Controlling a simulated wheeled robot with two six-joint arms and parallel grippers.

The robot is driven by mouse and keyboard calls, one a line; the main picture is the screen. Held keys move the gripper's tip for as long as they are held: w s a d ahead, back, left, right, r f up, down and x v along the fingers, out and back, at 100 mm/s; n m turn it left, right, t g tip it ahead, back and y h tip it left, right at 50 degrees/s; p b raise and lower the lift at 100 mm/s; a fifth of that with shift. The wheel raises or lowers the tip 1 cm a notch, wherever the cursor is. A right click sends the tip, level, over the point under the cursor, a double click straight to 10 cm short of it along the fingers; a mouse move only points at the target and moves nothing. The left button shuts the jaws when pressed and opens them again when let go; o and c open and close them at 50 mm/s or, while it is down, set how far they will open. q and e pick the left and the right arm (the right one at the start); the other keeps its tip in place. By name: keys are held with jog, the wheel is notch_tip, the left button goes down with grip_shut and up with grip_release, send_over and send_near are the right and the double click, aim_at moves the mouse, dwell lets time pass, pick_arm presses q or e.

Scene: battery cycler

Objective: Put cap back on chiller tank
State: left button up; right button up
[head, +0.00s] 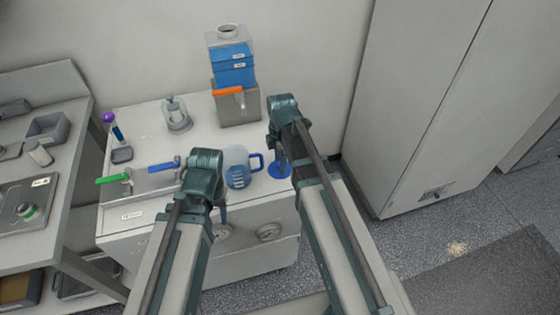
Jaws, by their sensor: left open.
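A blue round disc, which looks like the cap (279,171), is at the right edge of the white cabinet top, directly below my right gripper (281,160). I cannot tell whether the fingers hold it or it rests there. A round open neck (229,31) tops a pale tank (221,41) above a blue block (233,67) at the back of the cabinet; no cap sits on it. My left gripper (222,207) is open at the cabinet's front edge, with its fingers mostly hidden behind the wrist.
A clear jug with a blue handle (237,159) stands between my grippers. An orange-handled valve (228,91) projects from a grey box below the blue block. Green (113,179) and blue (164,166) valve handles are at left. A tall grey cabinet (405,90) stands right.

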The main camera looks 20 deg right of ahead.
notch_tip(320, 180, up, 12)
jog(key=p, duration=1.2)
jog(key=s+a+m+h, duration=0.1)
jog(key=s+a+m, duration=0.9)
jog(key=s+m, duration=0.4)
jog(key=shift+s+a+r+m, duration=0.15)
jog(key=shift+a+m, duration=0.1)
jog(key=shift+m, duration=0.05)
jog(key=shift+o, duration=0.2)
